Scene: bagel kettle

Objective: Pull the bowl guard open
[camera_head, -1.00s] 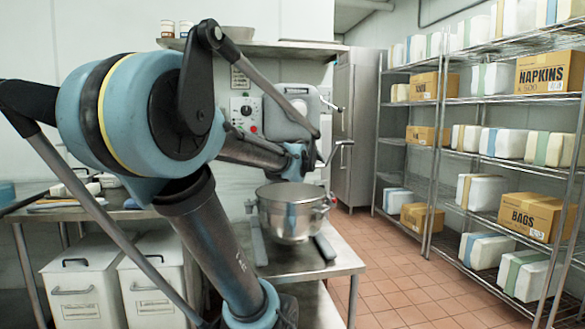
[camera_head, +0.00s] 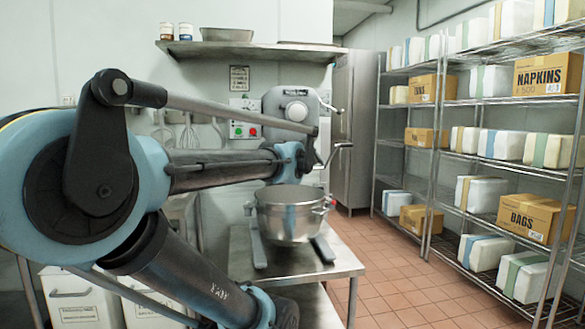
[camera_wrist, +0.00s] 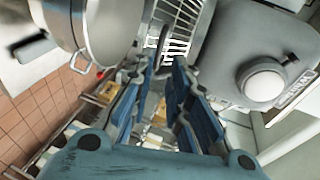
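The bowl guard (camera_wrist: 180,22), a wire cage, shows at the top of the wrist view between the steel bowl and the mixer head. The bowl (camera_head: 290,216) sits on the mixer's arms; it also shows at upper left in the wrist view (camera_wrist: 98,22). The grey mixer head (camera_head: 290,104) stands above it and also shows at right in the wrist view (camera_wrist: 240,45). My gripper (camera_wrist: 165,68) has its blue-padded fingers apart, pointing toward the guard's side. A thin grey bar shows near the fingertips; I cannot tell whether they touch it. In the head view my arm hides most of the guard.
A wall shelf (camera_head: 250,48) is above. White bins (camera_head: 80,300) stand at lower left.

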